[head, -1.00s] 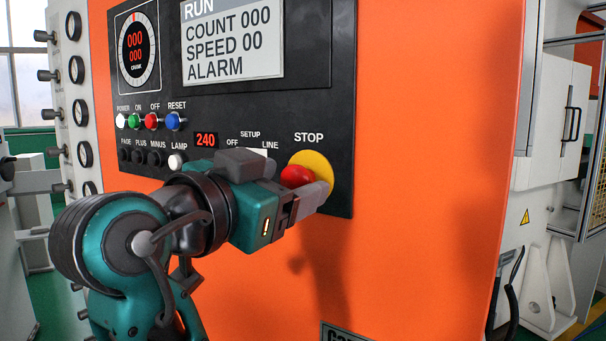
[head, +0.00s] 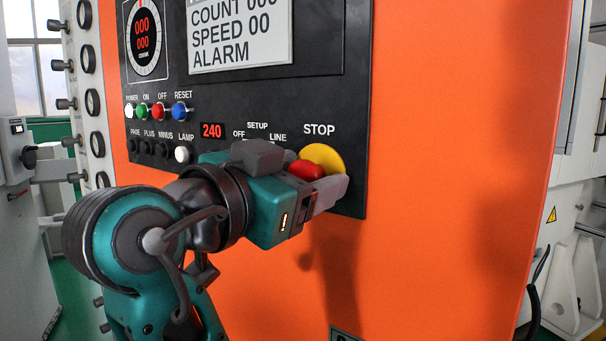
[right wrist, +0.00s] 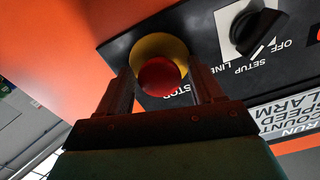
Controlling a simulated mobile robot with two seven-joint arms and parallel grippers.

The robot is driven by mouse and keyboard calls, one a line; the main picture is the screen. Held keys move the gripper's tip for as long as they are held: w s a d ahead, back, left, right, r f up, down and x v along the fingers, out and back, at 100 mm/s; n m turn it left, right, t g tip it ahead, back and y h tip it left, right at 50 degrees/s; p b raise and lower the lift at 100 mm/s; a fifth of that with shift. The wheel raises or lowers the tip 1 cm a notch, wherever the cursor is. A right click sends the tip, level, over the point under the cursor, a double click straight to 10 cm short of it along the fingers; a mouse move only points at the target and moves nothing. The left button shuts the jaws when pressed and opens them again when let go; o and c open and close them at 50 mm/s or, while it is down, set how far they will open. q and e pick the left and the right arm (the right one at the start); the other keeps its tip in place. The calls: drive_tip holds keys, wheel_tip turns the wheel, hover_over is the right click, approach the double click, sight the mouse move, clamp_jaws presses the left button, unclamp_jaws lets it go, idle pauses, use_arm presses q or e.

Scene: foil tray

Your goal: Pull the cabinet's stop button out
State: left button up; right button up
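The red stop button (head: 306,170) sits on a round yellow backing (head: 325,157) under the word STOP, at the lower right of the black panel. My right gripper (head: 322,187) is at the button, with one grey finger in front of it in the head view. In the right wrist view my right gripper (right wrist: 164,88) has a finger on either side of the red button (right wrist: 158,77). Narrow gaps seem to show between button and fingers, so it looks open around the button. The yellow backing (right wrist: 152,47) shows behind. My left gripper is not in view.
The black panel (head: 270,95) on the orange cabinet (head: 450,150) carries a display (head: 240,35), coloured buttons and a red 240 readout (head: 212,131). A dark selector knob (right wrist: 258,30) is beside the stop button. The orange face to the right is clear.

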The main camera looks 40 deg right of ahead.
clamp_jaws()
idle(0.4)
